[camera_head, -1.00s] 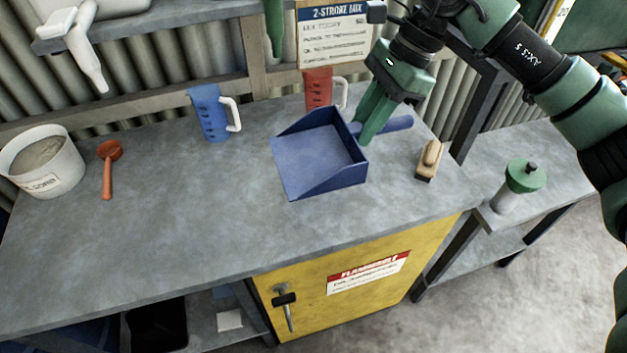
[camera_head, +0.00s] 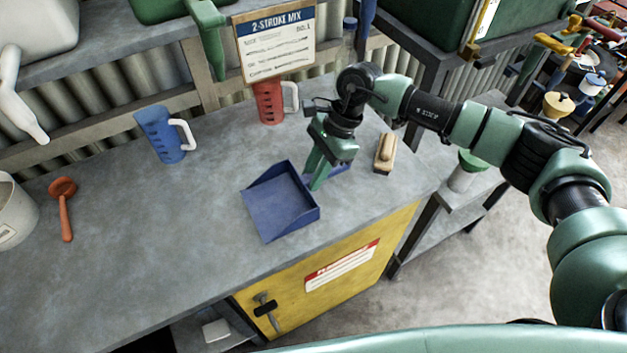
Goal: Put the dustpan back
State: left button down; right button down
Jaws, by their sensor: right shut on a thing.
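The blue dustpan (camera_head: 281,204) is at the front right part of the grey workbench, its open side toward the left and front. My right gripper (camera_head: 317,184) points down at the back right of the pan and is shut on its handle, which is mostly hidden behind the fingers. I cannot tell whether the pan touches the bench top or hangs just above it. My left gripper is not in view.
A wooden brush (camera_head: 386,152) lies right of the gripper. A red jug (camera_head: 269,102) and a blue jug (camera_head: 163,136) stand toward the back. An orange scoop (camera_head: 64,206) lies at the left. The bench (camera_head: 150,238) is clear left of the pan.

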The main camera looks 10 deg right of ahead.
jog(key=shift+s+f, duration=0.1)
jog(key=shift+f, duration=0.15)
notch_tip(320, 180, down, 3)
jog(key=shift+f+p, duration=0.2)
jog(key=shift+p, duration=0.5)
jog(key=shift+f, duration=0.25)
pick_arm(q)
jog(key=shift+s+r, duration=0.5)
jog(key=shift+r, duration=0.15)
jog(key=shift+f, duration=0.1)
pick_arm(e)
jog(key=shift+f, duration=0.1)
jog(key=c, duration=1.7)
grip_release()
jog(key=shift+b, duration=0.3)
jog(key=o, duration=0.4)
